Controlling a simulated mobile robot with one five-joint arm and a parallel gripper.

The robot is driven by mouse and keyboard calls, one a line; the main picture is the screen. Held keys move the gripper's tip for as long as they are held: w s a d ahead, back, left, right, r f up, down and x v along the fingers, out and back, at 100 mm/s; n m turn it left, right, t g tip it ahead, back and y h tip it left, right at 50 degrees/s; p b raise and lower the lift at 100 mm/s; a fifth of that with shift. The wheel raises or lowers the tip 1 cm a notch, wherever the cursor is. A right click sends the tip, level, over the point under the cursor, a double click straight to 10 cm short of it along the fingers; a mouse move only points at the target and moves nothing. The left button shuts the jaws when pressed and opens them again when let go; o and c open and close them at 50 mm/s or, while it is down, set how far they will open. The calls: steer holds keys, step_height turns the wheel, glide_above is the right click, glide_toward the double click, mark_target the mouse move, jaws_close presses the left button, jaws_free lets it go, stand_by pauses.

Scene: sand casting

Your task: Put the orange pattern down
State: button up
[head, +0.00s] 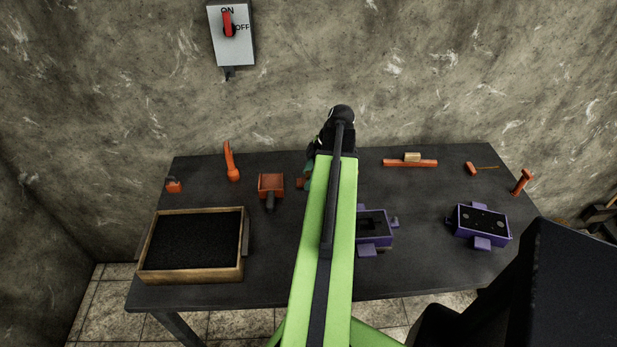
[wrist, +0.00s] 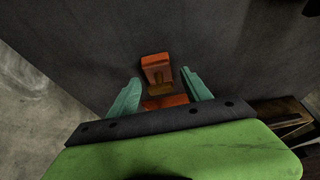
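My gripper (wrist: 161,80) has two teal fingers that stand apart in the wrist view. An orange block with a brown piece on its near side, seemingly the orange pattern (wrist: 157,64), shows between and just beyond the fingertips. A second orange strip (wrist: 165,101) shows between the fingers, closer to the palm. I cannot tell whether the two are one piece, or whether the fingers touch either. In the head view my green arm hides most of the gripper. A bit of teal finger (head: 309,168) shows left of the arm, above a small orange-brown piece (head: 302,183).
A wooden box of black sand (head: 238,272) stands at the table's front left. Two purple flasks (head: 367,250) (head: 482,243) stand to the right. An orange block with a dark handle (head: 270,183) and other orange tools lie towards the back. The dark table (head: 425,210) is clear between the flasks.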

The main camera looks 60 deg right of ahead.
steer(key=shift+r, duration=0.1)
steer(key=shift+r+p, duration=0.3)
steer(key=shift+p, duration=0.15)
steer(key=p+v, duration=1)
steer(key=v, duration=0.1)
steer(key=shift+s+r, duration=0.15)
steer(key=shift+r, duration=0.05)
steer(key=shift+d, duration=0.15)
